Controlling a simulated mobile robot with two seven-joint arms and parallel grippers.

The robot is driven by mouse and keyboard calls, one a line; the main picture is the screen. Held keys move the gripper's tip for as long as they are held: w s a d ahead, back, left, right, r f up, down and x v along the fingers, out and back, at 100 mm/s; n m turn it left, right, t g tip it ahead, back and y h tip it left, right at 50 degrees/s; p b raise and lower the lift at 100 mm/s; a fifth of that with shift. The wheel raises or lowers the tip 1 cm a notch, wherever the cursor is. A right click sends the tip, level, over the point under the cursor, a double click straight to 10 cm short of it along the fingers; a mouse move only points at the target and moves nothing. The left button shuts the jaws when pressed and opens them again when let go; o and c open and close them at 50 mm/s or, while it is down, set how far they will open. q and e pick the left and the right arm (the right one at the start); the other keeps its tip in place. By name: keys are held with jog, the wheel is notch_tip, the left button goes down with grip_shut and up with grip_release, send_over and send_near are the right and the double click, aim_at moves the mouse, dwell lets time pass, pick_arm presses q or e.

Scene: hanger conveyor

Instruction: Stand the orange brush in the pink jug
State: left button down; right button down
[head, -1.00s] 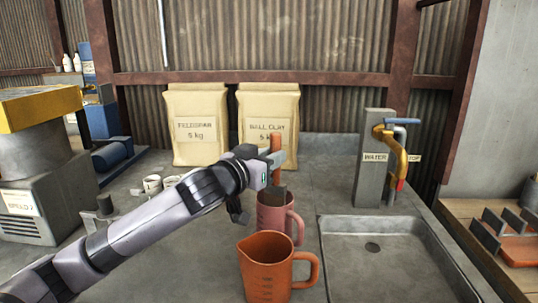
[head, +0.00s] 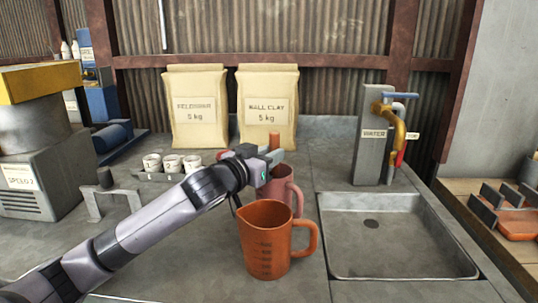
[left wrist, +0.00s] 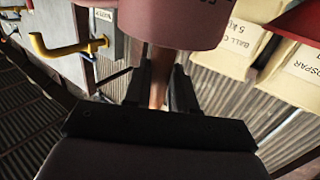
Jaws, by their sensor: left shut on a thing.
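The orange brush (head: 275,141) is upright, its handle tip showing above my left gripper (head: 270,158). My left gripper is shut on its handle. In the left wrist view the brush handle (left wrist: 159,78) runs between the two fingers toward the pink jug. The pink jug (head: 284,190) stands on the counter behind the orange jug, its handle to the right; it also shows in the left wrist view (left wrist: 180,20). The brush's lower end is hidden, apparently inside the pink jug. The gripper is at the jug's rim; I cannot tell if they touch. My right gripper is out of view.
An orange measuring jug (head: 267,245) stands just in front of the pink jug. A sink (head: 345,262) and a water tap (head: 400,135) are on the right. Two clay bags (head: 268,105) stand behind.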

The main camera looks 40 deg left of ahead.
pick_arm(q)
jog(key=c, duration=0.8)
grip_release()
jog(key=shift+c, duration=0.2)
jog(key=s+b, duration=0.1)
jog(key=s, duration=0.6)
jog(key=shift+r, duration=0.15)
jog(key=shift+r, duration=0.15)
